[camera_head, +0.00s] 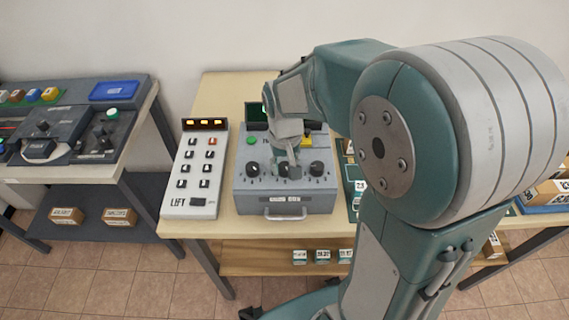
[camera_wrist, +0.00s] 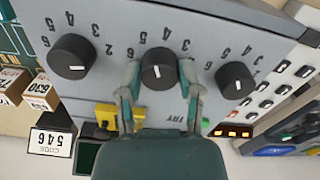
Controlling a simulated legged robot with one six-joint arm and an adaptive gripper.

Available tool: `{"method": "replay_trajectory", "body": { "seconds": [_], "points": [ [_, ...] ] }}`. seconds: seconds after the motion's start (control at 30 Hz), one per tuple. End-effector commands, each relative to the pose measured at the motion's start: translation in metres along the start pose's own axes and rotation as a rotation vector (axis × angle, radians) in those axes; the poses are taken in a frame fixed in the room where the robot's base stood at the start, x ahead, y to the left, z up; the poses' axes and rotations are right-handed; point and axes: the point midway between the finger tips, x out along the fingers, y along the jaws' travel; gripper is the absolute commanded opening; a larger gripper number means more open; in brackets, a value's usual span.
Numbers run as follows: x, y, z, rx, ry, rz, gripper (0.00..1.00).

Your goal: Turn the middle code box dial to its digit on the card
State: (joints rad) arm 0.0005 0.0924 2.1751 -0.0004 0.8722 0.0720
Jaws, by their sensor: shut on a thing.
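The code box (camera_head: 285,205) is a grey box with three black dials on its sloped face. The middle dial (camera_wrist: 158,64) is between my gripper's (camera_wrist: 160,76) two fingertips, which are shut on its sides; its white mark shows as a short, roughly upright line in the wrist view. The other dials, one at the left (camera_wrist: 72,56) and one at the right (camera_wrist: 235,80) of that view, are untouched. In the head view my gripper (camera_head: 290,161) partly covers the middle dial.
A yellow button (camera_wrist: 107,116) is near my gripper, and a green button (camera_head: 253,140) is on the box. A drawer-like handle (camera_head: 285,216) is on the box front. Small labelled boxes (camera_wrist: 40,93) lie beside it.

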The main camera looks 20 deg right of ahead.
Motion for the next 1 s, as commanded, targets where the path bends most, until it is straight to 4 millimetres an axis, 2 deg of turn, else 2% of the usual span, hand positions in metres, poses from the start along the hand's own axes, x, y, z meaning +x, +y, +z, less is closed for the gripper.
{"method": "replay_trajectory", "body": {
  "seconds": [0.2,0.5,1.0],
  "points": [
    [0.0025,-0.0003,0.0023,0.18,-0.009,0.0,0.0],
    [0.0027,-0.0004,0.0027,0.349,-0.01,0.001,0.0],
    [0.003,-0.0006,0.0031,0.418,-0.012,0.002,0.0]
  ]
}}
